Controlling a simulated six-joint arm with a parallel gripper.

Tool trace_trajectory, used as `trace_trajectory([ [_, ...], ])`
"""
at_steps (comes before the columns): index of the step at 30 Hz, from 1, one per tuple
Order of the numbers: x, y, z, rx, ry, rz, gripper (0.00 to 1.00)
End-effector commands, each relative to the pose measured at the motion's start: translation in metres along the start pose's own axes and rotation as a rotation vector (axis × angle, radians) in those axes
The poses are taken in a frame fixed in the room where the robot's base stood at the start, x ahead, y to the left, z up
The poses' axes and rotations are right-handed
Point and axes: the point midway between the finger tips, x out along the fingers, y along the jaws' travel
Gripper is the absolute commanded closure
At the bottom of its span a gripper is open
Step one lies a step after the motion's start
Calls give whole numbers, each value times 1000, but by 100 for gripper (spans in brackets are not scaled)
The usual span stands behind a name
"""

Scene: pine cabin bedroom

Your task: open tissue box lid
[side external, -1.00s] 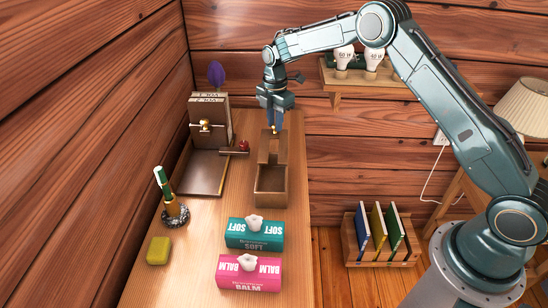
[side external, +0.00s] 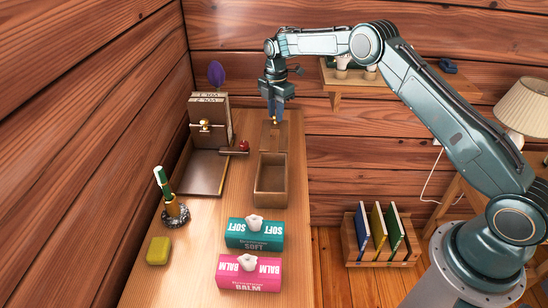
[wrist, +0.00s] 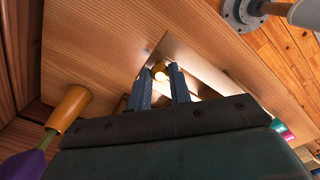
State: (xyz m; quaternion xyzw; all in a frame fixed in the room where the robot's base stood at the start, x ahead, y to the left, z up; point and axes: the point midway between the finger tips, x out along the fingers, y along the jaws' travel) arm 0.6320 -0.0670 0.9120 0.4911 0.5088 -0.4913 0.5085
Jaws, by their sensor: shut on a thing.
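The wooden tissue box (side external: 257,190) stands on the tabletop with its hollow inside open to view. Its wooden lid (side external: 270,138) is at the back end of the box, clear of most of the opening; I cannot tell whether it lies flat or tilts. My gripper (side external: 275,121) points down at the lid's gold knob and is shut on it. In the wrist view the knob (wrist: 160,72) shows between the two blue fingertips. The fingers partly hide the knob in the side view.
A teal SOFT pack (side external: 254,234) and a pink BALM pack (side external: 249,273) lie in front of the box. A wooden stand with a gold knob (side external: 205,125) is to its left. A yellow block (side external: 158,251) and a pen holder (side external: 176,214) are at front left.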

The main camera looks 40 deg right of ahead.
Motion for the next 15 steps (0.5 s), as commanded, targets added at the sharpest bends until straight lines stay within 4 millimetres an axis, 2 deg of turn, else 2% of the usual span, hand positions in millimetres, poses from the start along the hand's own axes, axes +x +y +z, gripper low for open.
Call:
trace_trajectory([
  [1,-1,0,0,0,0,1,78],
  [4,-1,0,0,0,0,1,58],
  [15,-2,0,0,0,0,1,58],
])
